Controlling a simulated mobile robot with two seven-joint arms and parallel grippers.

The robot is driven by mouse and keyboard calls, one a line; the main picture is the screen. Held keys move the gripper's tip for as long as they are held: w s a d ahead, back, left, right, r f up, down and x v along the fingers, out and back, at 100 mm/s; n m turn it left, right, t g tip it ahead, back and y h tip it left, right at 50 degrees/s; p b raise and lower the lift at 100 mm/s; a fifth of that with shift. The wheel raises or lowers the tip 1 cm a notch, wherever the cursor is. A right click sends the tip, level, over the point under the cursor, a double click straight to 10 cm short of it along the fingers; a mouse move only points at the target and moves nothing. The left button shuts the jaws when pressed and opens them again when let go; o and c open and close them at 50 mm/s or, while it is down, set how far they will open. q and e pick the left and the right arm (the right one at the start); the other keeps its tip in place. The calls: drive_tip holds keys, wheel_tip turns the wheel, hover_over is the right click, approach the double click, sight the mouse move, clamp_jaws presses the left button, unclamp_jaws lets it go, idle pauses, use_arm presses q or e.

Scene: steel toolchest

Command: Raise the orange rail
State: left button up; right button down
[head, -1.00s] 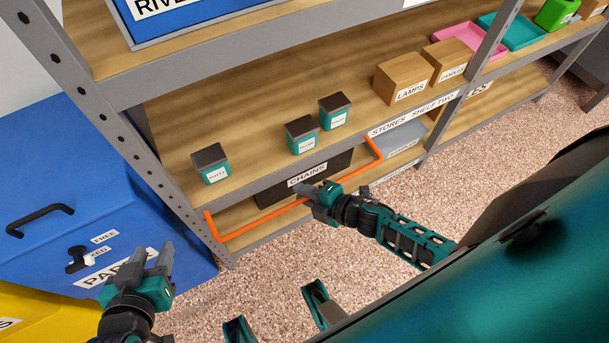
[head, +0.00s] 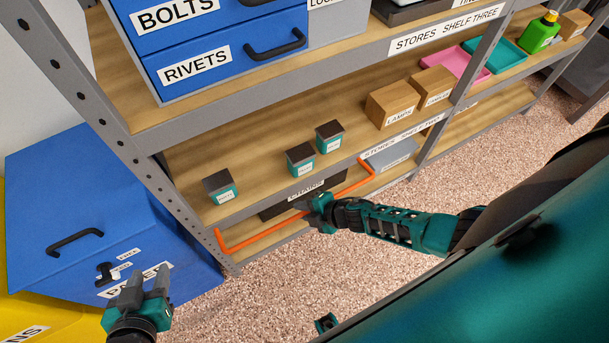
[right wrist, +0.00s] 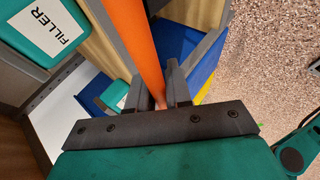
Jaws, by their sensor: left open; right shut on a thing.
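The orange rail (head: 262,235) is a U-shaped bar across the front of the lower shelf bay, in front of the black CHAINS box (head: 272,210). My right gripper (head: 308,208) is shut on its long front bar, near the middle. In the right wrist view the orange rail (right wrist: 138,50) runs down between the fingers of my right gripper (right wrist: 160,85). My left gripper (head: 143,285) is open and empty, in front of the blue PARTS box (head: 60,200) and apart from the rail.
Teal tubs with dark lids (head: 300,158) stand on the shelf (head: 260,150) above the rail, close to its front edge. A grey box (head: 392,155) sits right of the rail. A grey upright (head: 130,140) stands at left. Speckled floor (head: 270,285) in front is clear.

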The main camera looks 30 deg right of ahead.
drive_tip(key=shift+w+r, duration=0.15)
drive_tip(key=shift+w, duration=0.1)
drive_tip(key=c, duration=1.2)
unclamp_jaws()
drive_tip(key=shift+c, duration=0.2)
drive_tip(key=shift+o, duration=0.6)
drive_tip(key=shift+s, duration=0.15)
drive_tip(key=p+v, duration=0.3)
drive_tip(key=v, duration=0.9)
drive_tip(key=shift+s+d+r, duration=0.2)
drive_tip(key=shift+s, duration=0.1)
